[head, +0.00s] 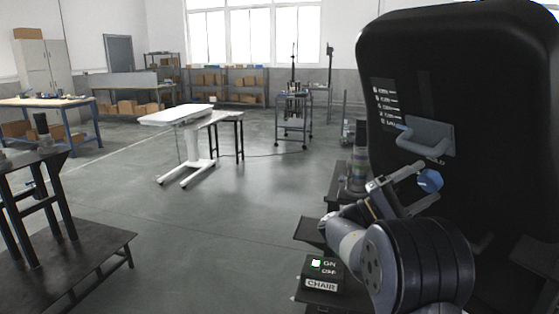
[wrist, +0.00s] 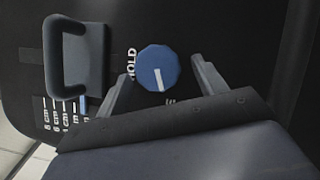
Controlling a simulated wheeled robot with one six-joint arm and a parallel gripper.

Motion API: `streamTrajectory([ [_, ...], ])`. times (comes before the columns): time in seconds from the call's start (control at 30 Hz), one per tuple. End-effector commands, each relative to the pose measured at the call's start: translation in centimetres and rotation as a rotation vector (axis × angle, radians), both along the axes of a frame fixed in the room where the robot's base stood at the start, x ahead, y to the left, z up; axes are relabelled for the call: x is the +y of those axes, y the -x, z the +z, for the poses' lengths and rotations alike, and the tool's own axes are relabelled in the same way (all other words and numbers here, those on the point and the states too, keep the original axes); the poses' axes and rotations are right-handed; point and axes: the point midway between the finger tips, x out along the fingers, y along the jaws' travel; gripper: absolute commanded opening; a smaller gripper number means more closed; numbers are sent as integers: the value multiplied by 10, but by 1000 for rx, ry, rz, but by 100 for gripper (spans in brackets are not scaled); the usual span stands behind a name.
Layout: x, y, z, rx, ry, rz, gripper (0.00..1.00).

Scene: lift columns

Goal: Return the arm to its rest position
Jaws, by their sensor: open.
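My arm (head: 352,240) reaches up to the front of a large black panel (head: 480,90) on the right in the head view. My gripper (head: 428,181) is open, its two fingers on either side of a blue knob (head: 430,180). In the wrist view, the knob (wrist: 158,69) lies between the spread fingers of the gripper (wrist: 159,72), with a gap on each side. The knob's white pointer line is nearly upright in that view. Lettering beside the knob is partly hidden by a finger.
A grey-blue handle (head: 428,138) juts from the panel just above the knob; it also shows in the wrist view (wrist: 78,57). A black box marked CHAIR (head: 321,285) sits low by my arm. A white-topped table (head: 177,115) stands farther off. The middle floor (head: 235,215) is clear.

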Motion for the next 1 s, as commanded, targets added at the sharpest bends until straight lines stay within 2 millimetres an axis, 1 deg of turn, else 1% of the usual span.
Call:
streamTrajectory([
  [0.07, -5, 1, 4, -1, 0, -2, 67],
  [0.27, -4, 0, 3, -33, -17, 19, 67],
  [0.5, -3, 0, 3, -31, -17, 18, 67],
  [0.63, 1, -1, -1, -3, -3, 4, 67],
  [0.77, 15, -1, -11, 2, 1, 3, 67],
  [1.0, 55, -2, -37, 3, 0, 4, 67],
])
